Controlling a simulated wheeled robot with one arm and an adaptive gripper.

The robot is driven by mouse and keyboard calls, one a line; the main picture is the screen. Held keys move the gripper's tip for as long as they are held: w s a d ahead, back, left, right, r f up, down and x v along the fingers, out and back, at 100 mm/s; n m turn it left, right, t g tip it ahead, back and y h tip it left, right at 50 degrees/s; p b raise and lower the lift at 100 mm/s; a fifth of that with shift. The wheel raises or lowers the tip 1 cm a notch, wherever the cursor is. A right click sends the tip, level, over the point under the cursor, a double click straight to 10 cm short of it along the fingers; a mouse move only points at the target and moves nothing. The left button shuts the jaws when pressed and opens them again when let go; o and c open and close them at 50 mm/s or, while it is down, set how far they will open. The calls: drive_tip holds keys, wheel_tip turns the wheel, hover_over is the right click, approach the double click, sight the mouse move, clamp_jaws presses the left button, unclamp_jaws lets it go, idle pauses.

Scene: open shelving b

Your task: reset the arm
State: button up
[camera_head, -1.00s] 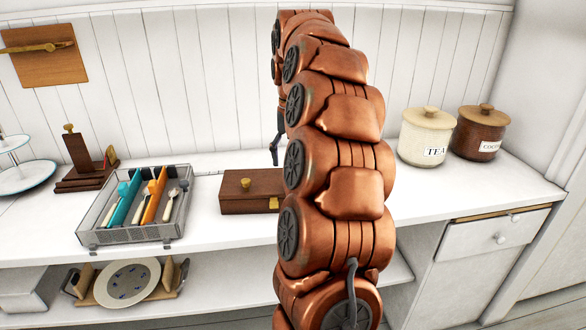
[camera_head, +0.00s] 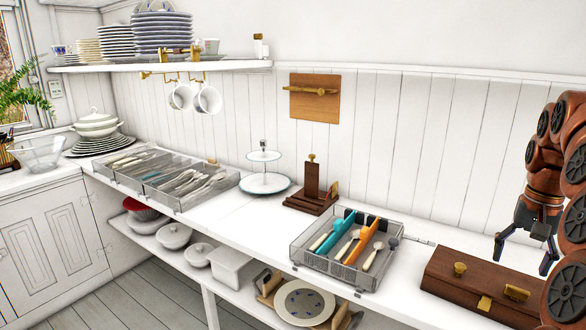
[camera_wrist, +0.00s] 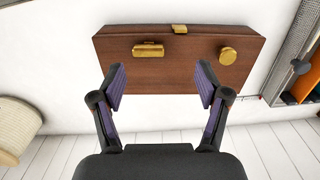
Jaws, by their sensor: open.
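My gripper (camera_head: 527,238) hangs at the right side of the head view, with its dark fingers spread and nothing between them. In the wrist view my gripper (camera_wrist: 160,88) is open and empty, pointing toward a brown wooden box (camera_wrist: 180,75) with gold fittings. The same wooden box (camera_head: 470,283) sits on the white counter in the head view, at the lower right, below and in front of the fingers. My copper arm covers part of the box's right end in the head view.
A wire cutlery tray (camera_head: 300,250) stands left of the box. A dark wooden stand (camera_head: 310,200), a tiered plate stand (camera_head: 264,183) and more cutlery trays (camera_head: 120,170) line the counter. A wall shelf (camera_head: 180,68) holds plates. A cream canister (camera_wrist: 14,125) shows in the wrist view.

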drive_tip(key=s+a+f+n, duration=0.2)
drive_tip(key=s+a, duration=0.1)
drive_tip(key=a, duration=0.4)
drive_tip(key=s+a+f+n+g, duration=0.1)
drive_tip(key=s+a+f+n, duration=0.1)
drive_tip(key=a, duration=0.5)
drive_tip(key=s+a+f+n, duration=0.1)
drive_tip(key=s+a+f, duration=0.15)
drive_tip(key=a, duration=0.55)
drive_tip(key=s+a+f+n+g, duration=0.15)
drive_tip(key=s+a+f, duration=0.3)
drive_tip(key=s, duration=0.45)
drive_tip(key=s+a+f+n+g, duration=0.15)
drive_tip(key=s+a+f, duration=0.3)
drive_tip(key=s, duration=0.45)
wheel_tip(320, 180, up, 18)
drive_tip(key=w+t+p, duration=0.1)
drive_tip(key=t+p, duration=0.1)
drive_tip(key=p, duration=1.4)
drive_tip(key=shift+w+d+f, duration=0.15)
drive_tip(key=shift+d+f, duration=0.05)
